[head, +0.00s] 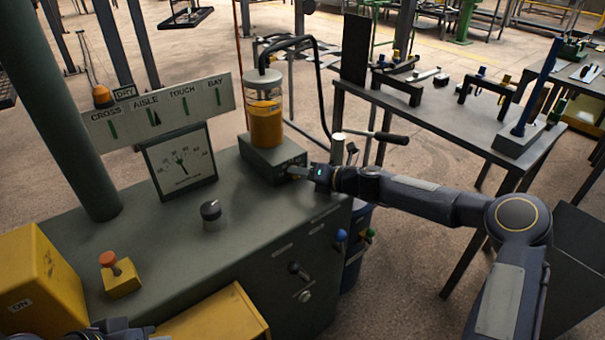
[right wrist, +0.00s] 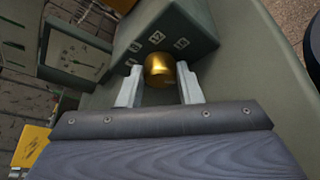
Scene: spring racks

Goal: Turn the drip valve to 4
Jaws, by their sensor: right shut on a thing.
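The drip valve is a round brass knob (right wrist: 159,69) on the front of a grey-green box (head: 262,160). Numbers stand around it; a 12 is legible, and others are tilted or partly hidden. Which number it points to cannot be told. A glass reservoir of amber oil (head: 266,125) stands on the box. My right gripper (head: 294,172) reaches in from the right and is shut on the knob; in the right wrist view its fingers (right wrist: 162,88) sit on either side of it. A dark part of my left arm shows at the bottom left edge, its fingers not clear.
On the cabinet (head: 150,235) are a dial gauge (head: 181,163), a black knob (head: 212,214), an orange-topped yellow block (head: 119,277) and a yellow box (head: 45,275). A label board (head: 160,108) stands behind.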

